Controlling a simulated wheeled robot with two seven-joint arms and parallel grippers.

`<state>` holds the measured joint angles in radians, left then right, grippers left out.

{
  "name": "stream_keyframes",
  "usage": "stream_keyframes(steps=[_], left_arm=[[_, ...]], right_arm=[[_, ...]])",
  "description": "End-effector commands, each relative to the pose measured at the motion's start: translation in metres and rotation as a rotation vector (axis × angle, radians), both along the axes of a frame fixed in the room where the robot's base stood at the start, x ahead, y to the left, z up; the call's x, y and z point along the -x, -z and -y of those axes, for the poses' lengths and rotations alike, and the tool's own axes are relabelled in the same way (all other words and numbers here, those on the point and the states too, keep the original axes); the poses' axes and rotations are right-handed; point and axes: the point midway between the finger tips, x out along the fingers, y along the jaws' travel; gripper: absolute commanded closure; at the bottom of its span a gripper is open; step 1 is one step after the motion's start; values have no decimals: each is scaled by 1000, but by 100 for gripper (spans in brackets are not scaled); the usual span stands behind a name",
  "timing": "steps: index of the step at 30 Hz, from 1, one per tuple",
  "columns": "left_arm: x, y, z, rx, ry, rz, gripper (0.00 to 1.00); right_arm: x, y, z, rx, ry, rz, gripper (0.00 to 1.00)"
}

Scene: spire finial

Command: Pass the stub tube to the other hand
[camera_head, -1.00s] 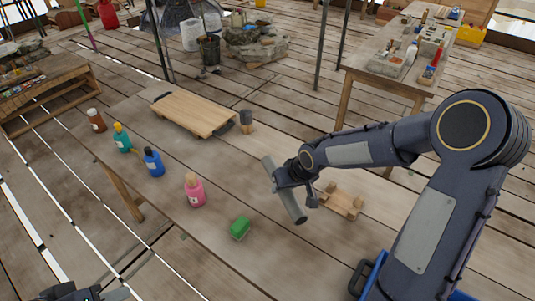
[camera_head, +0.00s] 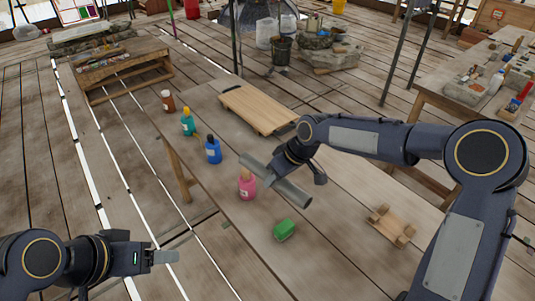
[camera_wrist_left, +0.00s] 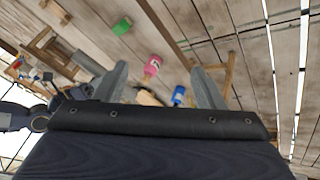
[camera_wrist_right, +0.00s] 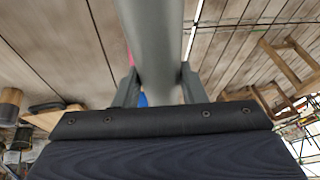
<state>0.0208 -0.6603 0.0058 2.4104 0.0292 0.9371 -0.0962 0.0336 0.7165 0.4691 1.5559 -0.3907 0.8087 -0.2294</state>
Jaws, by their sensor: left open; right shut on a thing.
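The stub tube (camera_head: 284,187) is a plain grey cylinder. My right gripper (camera_head: 272,175) is shut around its middle and holds it above the table near the pink bottle, with both ends sticking out. In the right wrist view the tube (camera_wrist_right: 152,45) runs between the two fingers. My left gripper (camera_head: 165,257) is open and empty at the lower left, off the table's near side and well apart from the tube. In the left wrist view its fingers (camera_wrist_left: 158,85) are spread with nothing between them.
On the table stand a pink bottle (camera_head: 247,188), a blue bottle (camera_head: 213,152), a teal bottle (camera_head: 188,124) and a brown bottle (camera_head: 168,102). A green sponge (camera_head: 285,229), a wooden board (camera_head: 258,108) and a wooden cradle (camera_head: 391,226) lie there too. Floor space between my left gripper and the table is clear.

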Motion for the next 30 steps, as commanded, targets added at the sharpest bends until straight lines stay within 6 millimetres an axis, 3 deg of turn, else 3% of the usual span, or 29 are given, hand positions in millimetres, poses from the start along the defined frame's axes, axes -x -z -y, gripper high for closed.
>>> stream_keyframes(steps=[9, 15, 20, 24, 30], left_arm=[[-98, -59, 7, -220, 622, 69, 37], [-169, -76, 32, -317, 1062, 149, 37], [-223, -74, 61, -359, 1410, 236, 37], [-266, -61, 92, -370, 1704, 332, 37], [-307, -34, 132, -354, 2039, 476, 37]], right_arm=[[0, -1, 0, -2, 2, 2, 95], [0, -1, 0, -1, 3, 2, 95], [0, -1, 0, -1, 3, 2, 95], [0, -1, 0, -1, 3, 2, 95], [0, -1, 0, -1, 3, 2, 95]])
